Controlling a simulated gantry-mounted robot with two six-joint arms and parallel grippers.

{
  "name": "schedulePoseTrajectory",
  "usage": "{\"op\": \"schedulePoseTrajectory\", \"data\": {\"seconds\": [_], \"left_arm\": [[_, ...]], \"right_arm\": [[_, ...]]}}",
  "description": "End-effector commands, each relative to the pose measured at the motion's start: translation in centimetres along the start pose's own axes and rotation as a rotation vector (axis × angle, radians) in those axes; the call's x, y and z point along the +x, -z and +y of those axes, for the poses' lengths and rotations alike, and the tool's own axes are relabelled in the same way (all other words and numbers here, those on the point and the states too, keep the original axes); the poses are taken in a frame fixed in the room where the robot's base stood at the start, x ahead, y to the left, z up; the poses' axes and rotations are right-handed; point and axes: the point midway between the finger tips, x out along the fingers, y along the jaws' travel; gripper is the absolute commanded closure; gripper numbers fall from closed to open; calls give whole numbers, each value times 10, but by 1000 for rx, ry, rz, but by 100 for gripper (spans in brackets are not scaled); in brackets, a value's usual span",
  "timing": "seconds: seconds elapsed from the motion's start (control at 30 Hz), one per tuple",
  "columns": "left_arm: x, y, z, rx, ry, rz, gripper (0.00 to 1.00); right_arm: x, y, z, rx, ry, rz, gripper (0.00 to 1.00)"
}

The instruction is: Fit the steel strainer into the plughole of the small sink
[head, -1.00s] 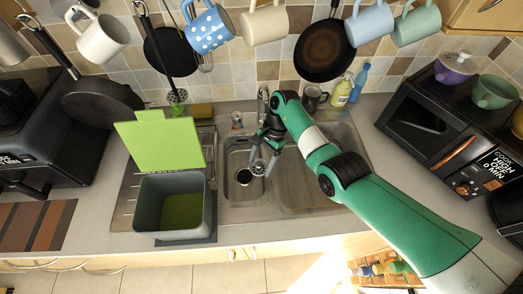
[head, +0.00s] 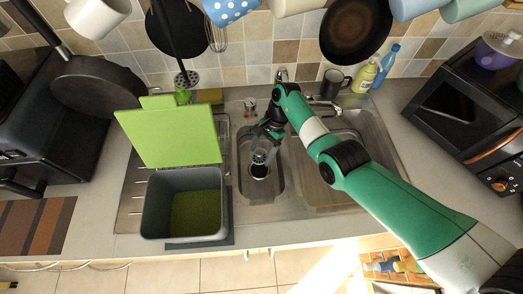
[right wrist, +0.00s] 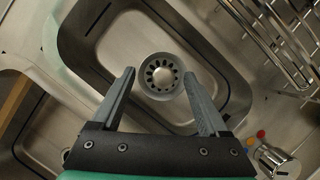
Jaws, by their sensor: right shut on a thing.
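The steel strainer (head: 259,157) is a small round metal basket with slots. My right gripper (head: 262,151) is shut on it, with one finger on each side of its rim. In the right wrist view the strainer (right wrist: 161,76) sits between the two fingertips (right wrist: 160,78), slotted face toward the camera. The small sink (head: 245,184) is the narrow left basin. Its dark plughole (head: 260,172) shows just in front of the strainer in the head view, partly covered by it. The right wrist view does not show the hole apart from the strainer. My left gripper is out of view.
The larger basin (head: 318,195) lies right of the small sink. A grey tub (head: 155,207) and green board (head: 168,138) stand to the left. The tap (head: 282,76) is behind, near a dark mug (head: 333,82) and bottles. Mugs and pans hang above.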

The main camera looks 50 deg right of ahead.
Motion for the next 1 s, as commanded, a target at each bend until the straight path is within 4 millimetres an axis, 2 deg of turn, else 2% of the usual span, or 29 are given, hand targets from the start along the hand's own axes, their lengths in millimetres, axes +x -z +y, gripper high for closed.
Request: {"op": "schedulePoseTrajectory", "data": {"seconds": [0.03, 0.6, 0.8, 1.0], "left_arm": [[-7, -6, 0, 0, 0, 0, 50], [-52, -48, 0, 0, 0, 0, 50], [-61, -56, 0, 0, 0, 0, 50], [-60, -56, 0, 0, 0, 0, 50]], "right_arm": [[9, 4, 0, 0, 0, 0, 100], [70, 29, 0, 0, 0, 0, 100], [82, 34, 0, 0, 1, 0, 100], [82, 34, 0, 0, 0, 0, 100]]}}
